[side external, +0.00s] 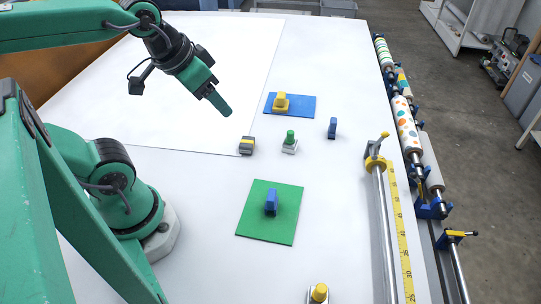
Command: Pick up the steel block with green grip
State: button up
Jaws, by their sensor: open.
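The steel block with green grip (289,143) stands upright on the white table, right of the middle. Its base is pale metal and its green knob points up. My gripper (221,103) hangs in the air up and left of it in the side external view, apart from it, with nothing visible in it. The jaws are seen edge-on, so the gap between them is hard to make out, but they are open.
A grey and yellow block (247,146) sits close left of the steel block, a blue piece (332,128) to its right. A blue mat (304,112) bears a yellow piece (281,101); a green mat (259,233) bears a blue piece (271,203). A yellow-topped block (319,293) stands in front. Rollers (405,125) line the right edge.

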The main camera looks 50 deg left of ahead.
dwell(0.3)
jog(key=shift+o, duration=0.6)
jog(key=shift+w, duration=0.15)
jog(key=n+g, duration=0.5)
jog(key=n, duration=0.2)
send_over(291, 132)
jog(key=f, duration=1.4)
jog(key=shift+s+f, duration=0.3)
jog(key=shift+f, duration=0.1)
jog(key=shift+w+f+g, duration=0.25)
jog(key=shift+f+g, duration=0.05)
jog(key=shift+f, duration=0.2)
jog(key=shift+a+f, duration=0.1)
jog(key=shift+f, duration=3.8)
